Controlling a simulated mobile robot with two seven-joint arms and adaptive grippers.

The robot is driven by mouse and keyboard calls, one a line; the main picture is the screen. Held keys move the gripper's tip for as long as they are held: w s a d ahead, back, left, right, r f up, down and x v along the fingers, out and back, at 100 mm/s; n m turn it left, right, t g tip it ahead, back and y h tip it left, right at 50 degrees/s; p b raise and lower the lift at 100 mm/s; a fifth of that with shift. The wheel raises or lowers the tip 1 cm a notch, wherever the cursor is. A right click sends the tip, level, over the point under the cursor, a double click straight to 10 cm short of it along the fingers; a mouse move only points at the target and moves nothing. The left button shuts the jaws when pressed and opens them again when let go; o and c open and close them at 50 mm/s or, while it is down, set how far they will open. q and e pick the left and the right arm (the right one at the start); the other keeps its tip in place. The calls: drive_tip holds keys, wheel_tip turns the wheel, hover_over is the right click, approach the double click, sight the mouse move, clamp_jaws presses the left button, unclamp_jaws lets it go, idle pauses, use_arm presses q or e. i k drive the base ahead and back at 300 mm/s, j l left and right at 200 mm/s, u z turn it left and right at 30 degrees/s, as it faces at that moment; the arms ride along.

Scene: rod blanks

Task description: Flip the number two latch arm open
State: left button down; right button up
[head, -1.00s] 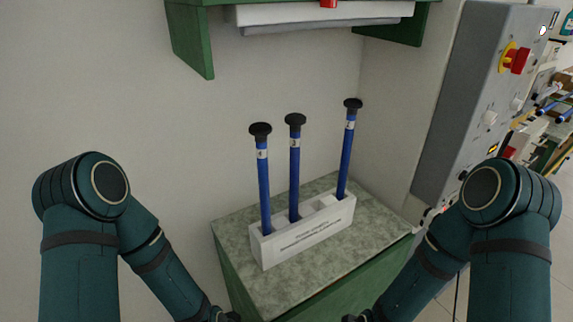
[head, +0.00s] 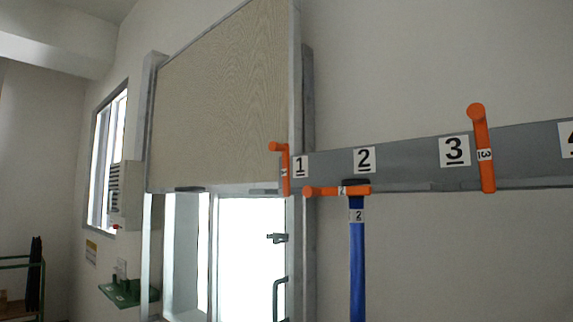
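The number two latch arm (head: 336,190) is orange and lies horizontal under the "2" label (head: 364,160) on a grey wall rail (head: 400,160). Its knob end points left. A blue rod (head: 357,260) with a "2" tag and black cap hangs upright right below it, its cap at the latch's right end; I cannot tell whether they touch. The number one latch arm (head: 285,168) and the number three latch arm (head: 483,148) stand upright. Neither gripper shows in the head view.
A beige panel (head: 222,110) in a metal frame stands left of the rail, above a bright glazed door (head: 250,250). A green wall shelf (head: 128,292) and a window (head: 108,150) are further left. The wall below the rail at right is bare.

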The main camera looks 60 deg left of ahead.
sight(308, 191)
drive_tip(key=u, duration=1.55)
drive_tip(key=k+u, duration=0.15)
drive_tip(key=u, duration=0.2)
